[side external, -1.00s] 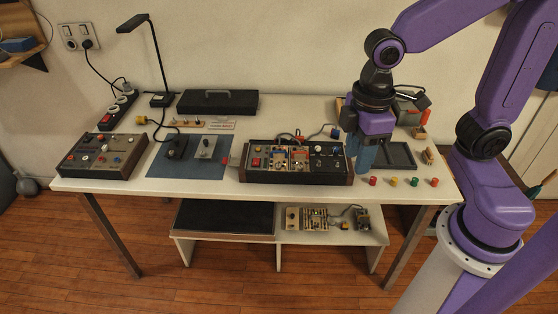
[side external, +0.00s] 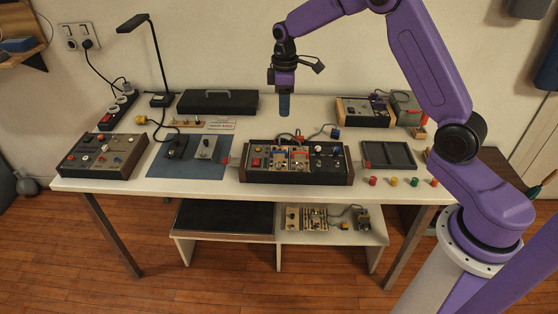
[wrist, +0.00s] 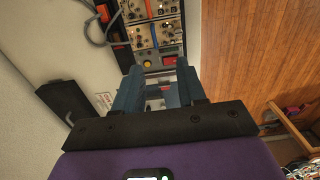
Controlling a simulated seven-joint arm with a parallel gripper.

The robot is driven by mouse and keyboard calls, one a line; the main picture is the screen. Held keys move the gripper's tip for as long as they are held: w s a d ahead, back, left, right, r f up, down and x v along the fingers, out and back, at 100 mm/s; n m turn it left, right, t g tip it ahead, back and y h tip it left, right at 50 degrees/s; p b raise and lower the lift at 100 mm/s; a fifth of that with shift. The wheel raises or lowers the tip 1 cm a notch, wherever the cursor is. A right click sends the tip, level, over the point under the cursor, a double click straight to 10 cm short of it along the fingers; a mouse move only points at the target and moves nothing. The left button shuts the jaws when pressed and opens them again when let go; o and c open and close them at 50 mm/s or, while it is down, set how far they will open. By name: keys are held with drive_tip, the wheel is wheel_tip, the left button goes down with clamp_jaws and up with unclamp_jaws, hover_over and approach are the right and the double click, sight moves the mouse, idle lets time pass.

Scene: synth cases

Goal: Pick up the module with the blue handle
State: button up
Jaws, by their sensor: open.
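A dark rack with wooden ends (side external: 348,165) holds several modules (side external: 281,155) near the table's front middle. A small blue piece (side external: 335,133) shows at the rack's back right; I cannot tell whether it is the blue handle of a module. My gripper (side external: 284,113) points down above the table, behind the rack and apart from it. In the wrist view, its two blue-grey fingers (wrist: 158,88) stand apart with nothing held between them.
A control box (side external: 103,156) and a blue mat (side external: 165,170) with two small modules lie left. A black case (side external: 217,102) and a lamp (side external: 150,60) stand at the back. An empty dark tray (side external: 390,156), coloured pegs (side external: 393,181) and a wooden-sided unit (side external: 364,112) are right.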

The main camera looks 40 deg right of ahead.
hover_over(281, 151)
drive_tip(key=s, duration=0.1)
drive_tip(key=f, duration=1.2)
drive_tip(key=shift+d, duration=0.2)
drive_tip(key=shift+w+a+f, duration=0.1)
drive_tip(key=shift+w+f, duration=0.15)
drive_tip(key=shift+f, duration=0.9)
drive_tip(key=shift+w+f, duration=0.25)
drive_tip(key=shift+f, duration=1.5)
drive_tip(key=shift+c, duration=0.3)
clamp_jaws()
